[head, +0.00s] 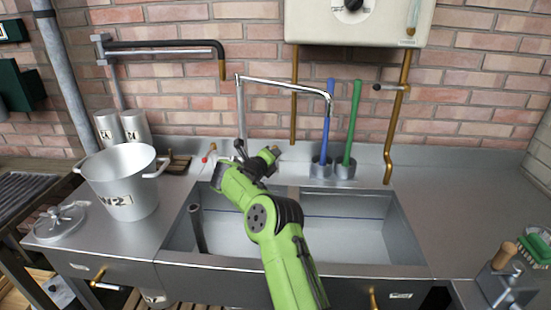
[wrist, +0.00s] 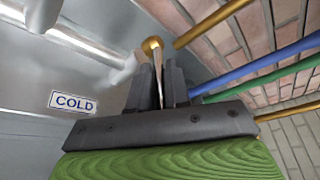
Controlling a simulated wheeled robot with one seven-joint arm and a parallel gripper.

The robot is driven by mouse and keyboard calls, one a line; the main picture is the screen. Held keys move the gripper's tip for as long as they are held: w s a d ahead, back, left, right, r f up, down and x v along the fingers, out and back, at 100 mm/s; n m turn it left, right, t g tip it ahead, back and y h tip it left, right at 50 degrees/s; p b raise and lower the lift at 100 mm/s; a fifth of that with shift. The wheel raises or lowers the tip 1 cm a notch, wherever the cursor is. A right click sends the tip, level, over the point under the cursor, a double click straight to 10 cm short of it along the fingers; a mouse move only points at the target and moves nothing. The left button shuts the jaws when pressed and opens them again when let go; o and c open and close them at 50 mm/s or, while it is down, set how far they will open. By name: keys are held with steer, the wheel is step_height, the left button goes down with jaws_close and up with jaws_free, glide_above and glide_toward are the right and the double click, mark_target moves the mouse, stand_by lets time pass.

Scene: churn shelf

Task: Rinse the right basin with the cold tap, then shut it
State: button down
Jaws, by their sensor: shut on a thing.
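My gripper (head: 266,160) is at the back rim of the sink, by the foot of the chrome spout. In the wrist view, its dark fingers (wrist: 160,85) are closed on a thin tap lever (wrist: 157,62) with a brass end, beside a label reading COLD (wrist: 73,103). The swivel spout (head: 285,82) reaches right, its tip above the right basin (head: 345,235). I make out no water stream under the tip. The left basin (head: 225,235) holds an upright dark pipe. My arm hides part of the divider and the tap body.
A red-knobbed tap (head: 208,154) is left of my gripper. Blue (head: 327,115) and green (head: 352,120) handles stand in metal holders behind the right basin. A large pot (head: 125,185) stands left, a brush (head: 535,248) right. The right counter (head: 445,185) is mostly clear.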

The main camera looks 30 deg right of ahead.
steer(key=shift+s+f, duration=0.1)
steer(key=shift+f, duration=0.3)
steer(key=c, duration=1.2)
jaws_free()
steer(key=shift+o, duration=0.2)
steer(key=shift+r, duration=0.15)
steer(key=b+v, duration=0.2)
steer(key=v, duration=1.3)
steer(key=shift+a, duration=0.3)
steer(key=shift+s+r, duration=0.1)
steer(key=shift+s, duration=0.05)
